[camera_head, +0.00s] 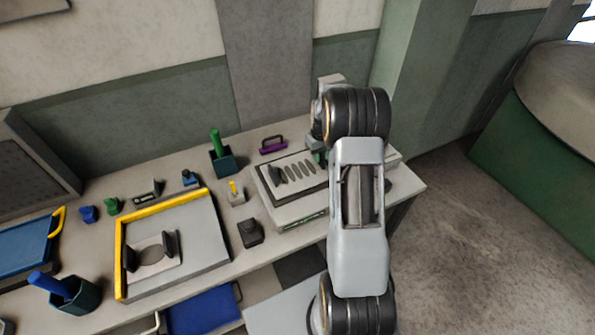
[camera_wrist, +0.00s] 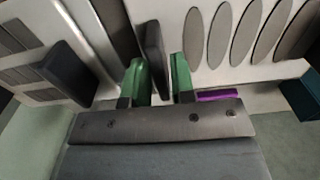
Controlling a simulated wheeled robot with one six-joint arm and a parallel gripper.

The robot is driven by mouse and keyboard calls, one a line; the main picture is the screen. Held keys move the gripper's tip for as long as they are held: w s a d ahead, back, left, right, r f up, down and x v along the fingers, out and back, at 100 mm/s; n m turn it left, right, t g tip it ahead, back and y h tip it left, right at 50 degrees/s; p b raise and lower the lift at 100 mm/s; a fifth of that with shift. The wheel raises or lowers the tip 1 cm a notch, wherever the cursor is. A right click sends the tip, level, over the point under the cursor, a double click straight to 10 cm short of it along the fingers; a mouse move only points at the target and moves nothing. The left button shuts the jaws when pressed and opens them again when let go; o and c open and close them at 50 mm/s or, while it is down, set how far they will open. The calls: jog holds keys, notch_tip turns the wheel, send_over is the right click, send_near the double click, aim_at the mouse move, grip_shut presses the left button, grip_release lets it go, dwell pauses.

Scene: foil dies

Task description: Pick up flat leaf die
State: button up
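A light tray (camera_head: 287,212) at the right end of the bench holds a row of grey oval leaf shapes (camera_head: 300,168); they show larger in the wrist view (camera_wrist: 232,30). I cannot tell which piece is the flat leaf die. My gripper (camera_wrist: 160,80) has two green fingers, one on each side of a dark upright block (camera_wrist: 153,50) beside the ovals. The fingers are close to the block, but I cannot tell whether both touch it. In the head view my arm hides the right part of the tray.
A yellow-edged board (camera_head: 207,240) with a fixture (camera_head: 152,258) stands left of the tray. A dark block (camera_head: 250,233), a yellow-topped piece (camera_head: 235,191), a green-handled tool in a cup (camera_head: 221,160) and a purple handle (camera_head: 272,145) stand near the tray.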

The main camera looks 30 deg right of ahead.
grip_shut()
jog(key=shift+r, duration=0.15)
dwell(0.4)
